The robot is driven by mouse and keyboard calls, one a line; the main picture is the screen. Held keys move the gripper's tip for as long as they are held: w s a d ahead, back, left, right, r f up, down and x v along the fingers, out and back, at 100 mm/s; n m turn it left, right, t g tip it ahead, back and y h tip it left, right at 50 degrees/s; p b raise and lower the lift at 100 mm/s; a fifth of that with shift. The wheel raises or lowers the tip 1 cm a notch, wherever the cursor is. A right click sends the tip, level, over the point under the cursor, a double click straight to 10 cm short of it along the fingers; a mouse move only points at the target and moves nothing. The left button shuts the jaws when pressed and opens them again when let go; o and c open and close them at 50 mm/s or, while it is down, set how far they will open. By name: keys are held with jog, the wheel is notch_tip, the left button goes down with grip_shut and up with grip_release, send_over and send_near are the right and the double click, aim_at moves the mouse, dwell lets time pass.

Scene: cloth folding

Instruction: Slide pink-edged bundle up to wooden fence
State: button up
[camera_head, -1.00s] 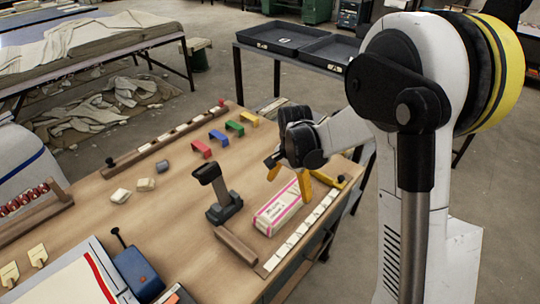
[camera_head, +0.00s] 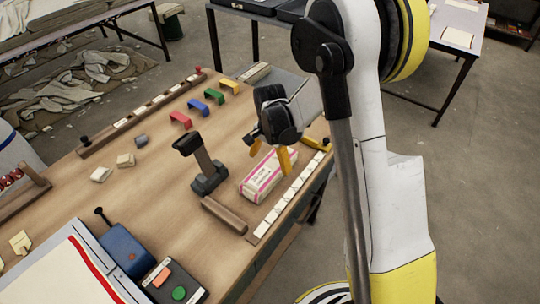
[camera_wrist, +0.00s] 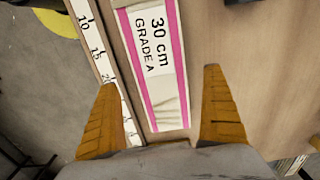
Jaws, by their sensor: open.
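The pink-edged bundle (camera_head: 270,176) is a white packet with pink stripes, lying flat on the wooden bench beside a white-marked ruler strip (camera_head: 289,196). In the wrist view the bundle (camera_wrist: 157,65) reads "30 cm GRADE A". A short wooden bar, seemingly the fence (camera_head: 224,215), stands near the bundle's near end, with a small gap between them. My gripper (camera_head: 270,154) is open at the bundle's far end. In the wrist view its yellow fingers (camera_wrist: 160,80) lie on either side of the bundle, apart from its edges. Whether they reach the bench is unclear.
A dark upright tool (camera_head: 207,172) stands left of the bundle. Coloured brackets (camera_head: 214,96) and a long wooden rail (camera_head: 135,113) are farther back. A blue box (camera_head: 125,250) and a button panel (camera_head: 175,283) are at the front.

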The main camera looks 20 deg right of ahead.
aim_at(269, 167)
notch_tip(269, 167, down, 5)
jog(key=shift+b, duration=0.6)
jog(key=c, duration=1.5)
jog(key=shift+s+a, duration=0.1)
